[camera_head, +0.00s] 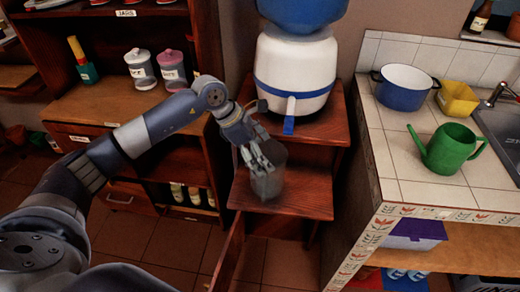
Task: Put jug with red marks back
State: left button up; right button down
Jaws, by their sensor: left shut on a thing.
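A clear grey jug (268,181) is at the lower shelf of the wooden stand, below the water dispenser. My left gripper (258,164) is at the jug's upper left side, with its fingers at the rim, shut on it. The jug looks upright; I cannot tell whether its base touches the shelf (310,194). Red marks on the jug are not clear in this view. My right gripper is not in view.
A white and blue dispenser (296,72) with a tap stands above the jug. A cabinet with jars (172,68) is at left. The tiled counter at right holds a blue pot (403,92), a yellow container (456,99) and a green watering can (450,148).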

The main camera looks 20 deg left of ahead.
aim_at(260, 143)
pick_arm(q)
jog(key=w+a, duration=0.2)
jog(key=w, duration=0.1)
jog(key=shift+w+a+f, duration=0.1)
jog(key=shift+w+f, duration=0.05)
notch_tip(260, 143, down, 4)
jog(key=shift+r+p, duration=0.2)
jog(key=shift+p, duration=0.55)
jog(key=o, duration=1.6)
jog(key=shift+f, duration=0.1)
jog(key=shift+o, duration=1)
